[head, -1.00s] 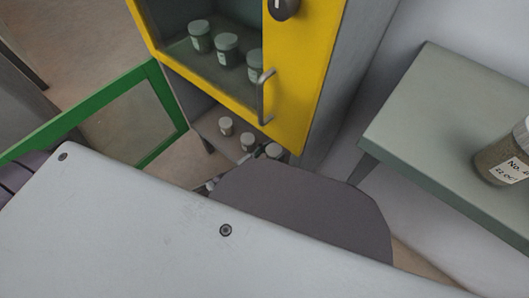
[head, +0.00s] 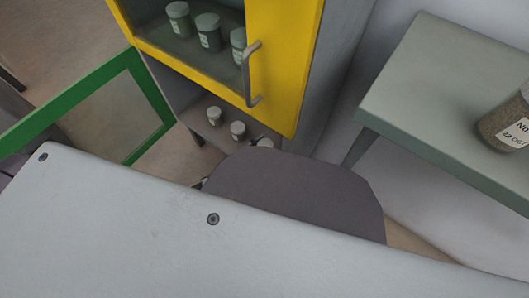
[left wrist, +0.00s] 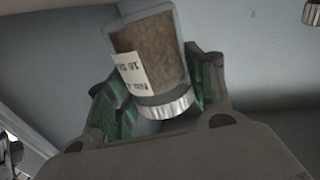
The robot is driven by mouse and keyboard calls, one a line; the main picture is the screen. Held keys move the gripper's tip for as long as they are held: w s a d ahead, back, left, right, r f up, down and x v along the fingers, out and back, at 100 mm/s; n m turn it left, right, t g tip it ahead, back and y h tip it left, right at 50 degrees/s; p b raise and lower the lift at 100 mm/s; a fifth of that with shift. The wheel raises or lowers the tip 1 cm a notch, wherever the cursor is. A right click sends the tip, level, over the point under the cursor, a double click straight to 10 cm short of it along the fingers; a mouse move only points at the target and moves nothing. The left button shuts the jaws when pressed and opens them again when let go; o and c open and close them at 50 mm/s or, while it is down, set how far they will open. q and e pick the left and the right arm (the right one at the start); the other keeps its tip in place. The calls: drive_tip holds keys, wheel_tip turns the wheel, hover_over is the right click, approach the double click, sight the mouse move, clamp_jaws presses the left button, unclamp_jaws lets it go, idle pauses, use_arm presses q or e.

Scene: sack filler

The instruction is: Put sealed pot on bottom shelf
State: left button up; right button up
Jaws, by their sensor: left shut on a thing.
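In the left wrist view, my left gripper (left wrist: 155,90) is shut on a glass pot (left wrist: 150,48) with brown contents, a white label and a metal lid. The lid points down in that picture, and the pot is slightly tilted between the green fingers. In the head view, most of the left gripper is hidden behind my own grey parts, and the held pot cannot be made out. The bottom shelf (head: 192,115) is the open lower bay of the yellow-fronted cabinet (head: 285,70). Small lidded pots (head: 214,117) stand on it, the nearest partly hidden. My right gripper is not in view.
The green-framed lower door (head: 150,85) stands open to the left. The yellow upper door with a handle (head: 251,75) is above the bay, with several pots (head: 208,32) behind its glass. A grey-green table (head: 430,85) at right bears a large labelled jar (head: 508,125).

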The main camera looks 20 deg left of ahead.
sight(260, 156)
use_arm(q)
drive_tip(key=shift+f, duration=0.1)
drive_tip(key=shift+f+b, duration=0.85)
drive_tip(key=shift+f, duration=0.9)
drive_tip(key=shift+f+b, duration=0.1)
drive_tip(key=shift+b, duration=0.2)
drive_tip(key=o, duration=1)
drive_tip(key=shift+o, duration=0.2)
